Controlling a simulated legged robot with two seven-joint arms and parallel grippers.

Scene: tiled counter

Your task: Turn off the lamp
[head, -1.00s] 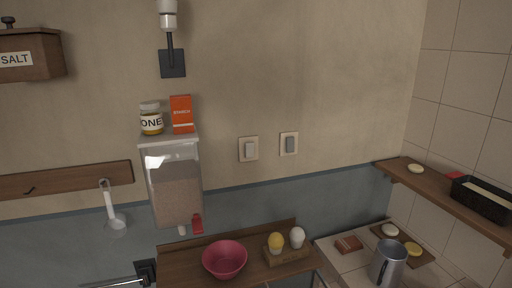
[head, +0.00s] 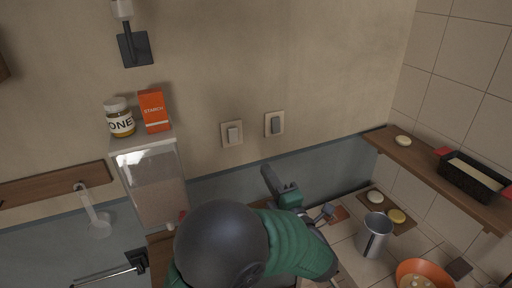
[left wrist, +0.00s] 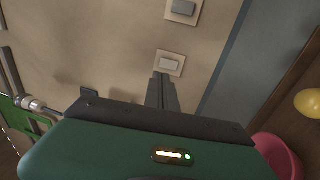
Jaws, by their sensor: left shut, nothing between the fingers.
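Two wall switches are on the beige wall in the head view: a left one with a pale rocker (head: 232,134) and a right one with a grey rocker (head: 275,124). The left wrist view shows the pale switch (left wrist: 170,64) and the grey one (left wrist: 183,8). A wall fitting that looks like a lamp (head: 134,47) is at upper left, its top cut off. My left gripper (head: 266,170) is shut and empty, below the switches. In the left wrist view its fingertips (left wrist: 162,75) point at the pale switch; contact cannot be told.
A clear dispenser (head: 152,180) carries a honey jar (head: 119,117) and a starch box (head: 154,110). A shelf with a black pan (head: 474,177) is at right. A metal jug (head: 374,235) stands on the tiles. A pink bowl (left wrist: 277,153) shows in the left wrist view.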

